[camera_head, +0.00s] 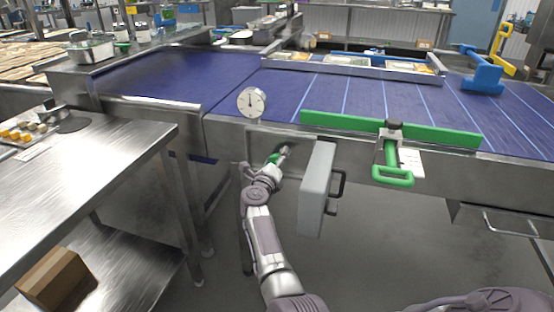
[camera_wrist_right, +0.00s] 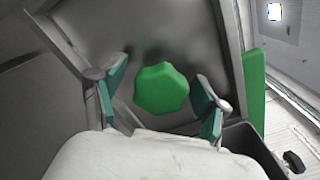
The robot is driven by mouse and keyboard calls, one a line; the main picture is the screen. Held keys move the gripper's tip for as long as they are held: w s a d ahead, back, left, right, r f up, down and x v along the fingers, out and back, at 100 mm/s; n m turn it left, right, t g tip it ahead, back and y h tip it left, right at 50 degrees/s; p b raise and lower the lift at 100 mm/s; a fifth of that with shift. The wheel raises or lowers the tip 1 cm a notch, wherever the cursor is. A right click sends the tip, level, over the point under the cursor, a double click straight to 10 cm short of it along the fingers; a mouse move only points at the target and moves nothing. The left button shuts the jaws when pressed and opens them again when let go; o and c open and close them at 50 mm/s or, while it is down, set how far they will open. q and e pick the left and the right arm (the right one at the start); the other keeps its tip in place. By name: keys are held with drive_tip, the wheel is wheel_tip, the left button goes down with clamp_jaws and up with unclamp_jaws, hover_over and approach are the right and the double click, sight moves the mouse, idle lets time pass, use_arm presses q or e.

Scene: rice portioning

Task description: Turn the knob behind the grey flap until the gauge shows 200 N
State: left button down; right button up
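The green knob (camera_wrist_right: 162,88) is a faceted disc on a grey panel inside a recess in the right wrist view. My right gripper (camera_head: 279,157) reaches into this recess below the conveyor edge in the head view. Its fingers (camera_wrist_right: 161,86) are open, one on each side of the knob with visible gaps. The grey flap (camera_head: 317,190) hangs swung open just right of the gripper, its black handle (camera_head: 338,190) on the right. The round white gauge (camera_head: 252,102) stands above; its dark needle points about straight up, and its numbers are too small to read. My left gripper is out of view.
A green bar (camera_head: 390,129) with a green clamp handle (camera_head: 393,176) sits on the blue conveyor (camera_head: 180,78) edge to the right. A steel table (camera_head: 90,165) stands left, with a cardboard box (camera_head: 55,278) on its lower shelf.

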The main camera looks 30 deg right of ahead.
wheel_tip(320, 180, up, 10)
idle(0.6)
